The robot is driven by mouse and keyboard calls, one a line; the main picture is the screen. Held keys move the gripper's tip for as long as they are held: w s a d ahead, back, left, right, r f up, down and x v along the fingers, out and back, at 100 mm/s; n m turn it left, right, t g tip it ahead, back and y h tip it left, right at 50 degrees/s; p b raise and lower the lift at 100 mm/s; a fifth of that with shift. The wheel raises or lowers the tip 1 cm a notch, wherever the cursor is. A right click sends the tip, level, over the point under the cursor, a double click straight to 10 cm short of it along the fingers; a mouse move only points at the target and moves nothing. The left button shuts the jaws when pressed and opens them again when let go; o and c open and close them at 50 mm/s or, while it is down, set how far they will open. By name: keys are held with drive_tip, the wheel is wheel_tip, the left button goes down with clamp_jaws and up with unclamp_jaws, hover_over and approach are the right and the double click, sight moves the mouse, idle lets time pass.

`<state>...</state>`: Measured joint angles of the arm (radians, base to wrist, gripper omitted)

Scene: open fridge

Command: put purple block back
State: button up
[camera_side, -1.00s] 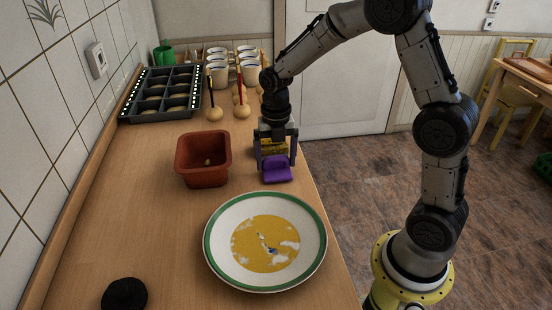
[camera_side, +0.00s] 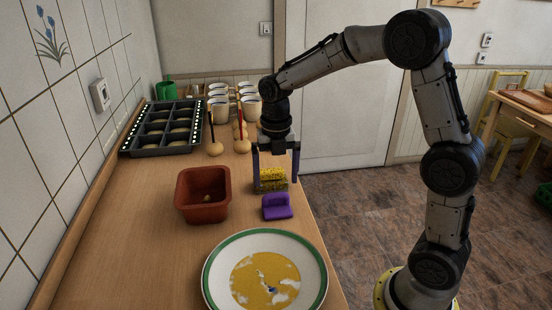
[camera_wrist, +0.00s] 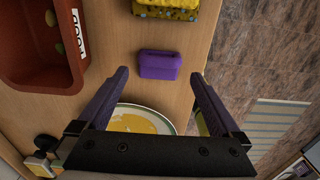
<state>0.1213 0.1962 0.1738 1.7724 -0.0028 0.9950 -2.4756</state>
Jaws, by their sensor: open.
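The purple block (camera_side: 277,206) lies on the wooden counter near its right edge, between the plate and a yellow patterned item. It also shows in the wrist view (camera_wrist: 160,65), ahead of my fingertips and between their lines. My gripper (camera_side: 275,182) is open and empty, raised above and behind the block in the side view. Its two purple-sided fingers (camera_wrist: 160,82) are spread wide in the wrist view, and nothing is between them. The block is apart from both fingers.
A yellow patterned item (camera_side: 272,179) stands just behind the block. A brown-red tub (camera_side: 203,217) with small things inside is to the left. A green-rimmed plate (camera_side: 318,276) is in front. A dark divided tray (camera_side: 140,152), spoons and cups (camera_side: 220,112) stand farther back.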

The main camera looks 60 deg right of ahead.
sight(276, 194)
wheel_tip(276, 194, up, 6)
drive_tip(key=s+a+r+m+t, duration=0.1)
drive_tip(key=s+a+r+m, duration=0.1)
drive_tip(key=s+m, duration=0.45)
drive_tip(key=s+a+r+m+t, duration=0.1)
drive_tip(key=s+r+m+t, duration=0.15)
drive_tip(key=s+m, duration=0.35)
drive_tip(key=s+a+f+m+t, duration=0.1)
drive_tip(key=s+f+m+t, duration=0.1)
drive_tip(key=s+m, duration=0.7)
drive_tip(key=m, duration=0.5)
drive_tip(key=shift+s+a+f, duration=0.15)
drive_tip(key=shift+s+a, duration=0.25)
